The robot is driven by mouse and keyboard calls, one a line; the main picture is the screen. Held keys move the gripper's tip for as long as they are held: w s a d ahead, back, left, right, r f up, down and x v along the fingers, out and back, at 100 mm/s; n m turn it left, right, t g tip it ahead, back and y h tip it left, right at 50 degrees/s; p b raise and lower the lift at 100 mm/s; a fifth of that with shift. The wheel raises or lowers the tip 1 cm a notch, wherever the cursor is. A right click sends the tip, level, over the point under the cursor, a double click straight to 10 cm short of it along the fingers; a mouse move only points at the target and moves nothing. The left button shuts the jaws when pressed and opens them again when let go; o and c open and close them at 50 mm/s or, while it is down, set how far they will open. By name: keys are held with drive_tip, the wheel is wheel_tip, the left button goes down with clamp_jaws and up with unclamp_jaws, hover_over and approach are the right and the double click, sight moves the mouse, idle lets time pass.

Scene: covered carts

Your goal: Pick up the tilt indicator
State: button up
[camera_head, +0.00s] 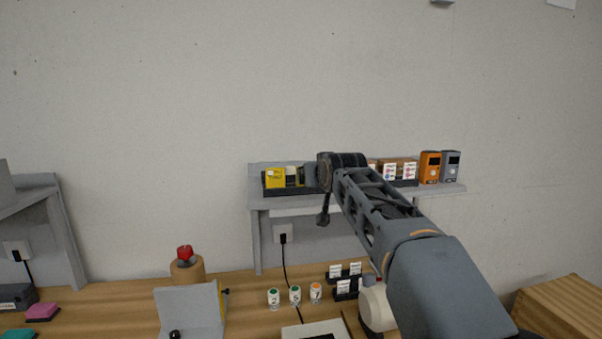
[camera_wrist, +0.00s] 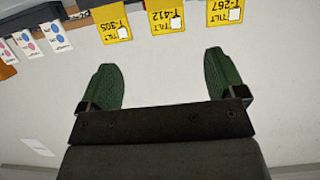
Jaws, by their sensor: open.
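Yellow tilt indicators stand in a row at the top of the wrist view, with their lettering upside down. They read T-305 (camera_wrist: 113,24), T-412 (camera_wrist: 167,18) and T-267 (camera_wrist: 224,10), each with a small white window. My gripper (camera_wrist: 163,62) is open and empty, its two green fingers apart and pointing toward the row. The T-412 indicator lies roughly in line with the gap, beyond the fingertips. In the head view a yellow tilt indicator (camera_head: 275,178) shows at the left end of the shelf; my arm hides part of the row.
The grey shelf (camera_head: 455,189) also holds dotted white cards (camera_head: 410,171), an orange device (camera_head: 430,167) and a grey device (camera_head: 451,167). Below, the wooden bench (camera_head: 240,318) carries small white jars (camera_head: 295,295), a grey stand (camera_head: 187,309) and a red-topped item (camera_head: 184,253).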

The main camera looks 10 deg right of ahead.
drive_tip(key=x, duration=0.2)
drive_tip(key=p+x, duration=0.1)
drive_tip(key=x, duration=0.2)
drive_tip(key=r+p+x, duration=0.1)
drive_tip(key=x, duration=0.2)
drive_tip(key=shift+w+a, duration=0.1)
drive_tip(key=shift+a, duration=0.25)
drive_tip(key=p+x, duration=0.3)
drive_tip(key=x, duration=0.1)
drive_tip(key=shift+w+p, duration=0.35)
drive_tip(key=shift+w, duration=0.1)
drive_tip(key=shift+w+f, duration=0.2)
drive_tip(key=shift+w, duration=0.1)
drive_tip(key=shift+c, duration=0.3)
drive_tip(key=c, duration=0.9)
drive_tip(key=shift+r, duration=0.1)
drive_tip(key=shift+c, duration=0.2)
